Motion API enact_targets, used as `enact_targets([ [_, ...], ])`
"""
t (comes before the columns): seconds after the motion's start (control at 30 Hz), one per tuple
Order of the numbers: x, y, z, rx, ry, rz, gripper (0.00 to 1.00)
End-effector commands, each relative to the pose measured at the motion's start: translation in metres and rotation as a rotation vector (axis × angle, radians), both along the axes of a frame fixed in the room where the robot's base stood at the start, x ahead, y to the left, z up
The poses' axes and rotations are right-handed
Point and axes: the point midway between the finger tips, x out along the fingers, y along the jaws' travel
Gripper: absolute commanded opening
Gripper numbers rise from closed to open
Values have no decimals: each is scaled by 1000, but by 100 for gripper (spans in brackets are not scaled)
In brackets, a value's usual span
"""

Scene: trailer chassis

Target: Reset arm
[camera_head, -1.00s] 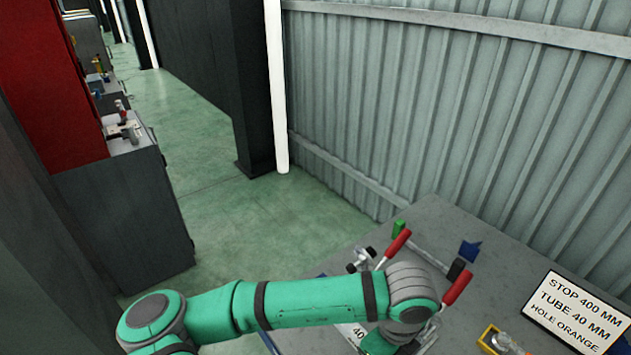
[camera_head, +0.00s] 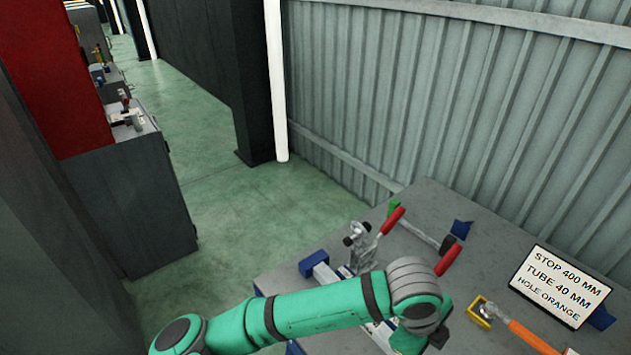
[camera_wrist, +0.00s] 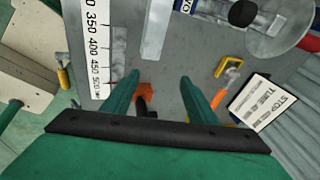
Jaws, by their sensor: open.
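My green arm reaches across the lower part of the head view, over the grey workbench (camera_head: 500,235). My gripper is hidden below the arm's end in that view. In the wrist view my gripper (camera_wrist: 160,90) is open, with two green fingers apart and nothing held between them. Below and between the fingers, an orange and black object (camera_wrist: 146,95) lies on the bench. A ruler scale (camera_wrist: 97,50) with printed numbers runs just left of the fingers.
A sign (camera_head: 560,285) reading "STOP 400 MM, TUBE 40 MM, HOLE ORANGE" stands at the bench's right. Red-handled clamps (camera_head: 392,220), an orange-handled tool (camera_head: 530,336) and a blue block (camera_head: 461,229) are near. A corrugated wall (camera_head: 450,100) bounds the back; green floor (camera_head: 235,215) is open left.

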Motion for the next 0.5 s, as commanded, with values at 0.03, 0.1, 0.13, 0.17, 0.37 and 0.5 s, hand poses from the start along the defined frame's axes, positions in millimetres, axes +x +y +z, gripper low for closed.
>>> enact_targets([
  [0.03,-3,-15,4,-55,6,9,53],
  [0.1,-5,-38,13,-144,13,29,53],
  [0.13,-6,-49,17,-187,17,39,53],
  [0.17,-7,-59,23,-232,21,53,53],
  [0.37,-8,-118,64,-537,69,159,53],
  [0.5,-3,-143,95,-736,115,252,53],
])
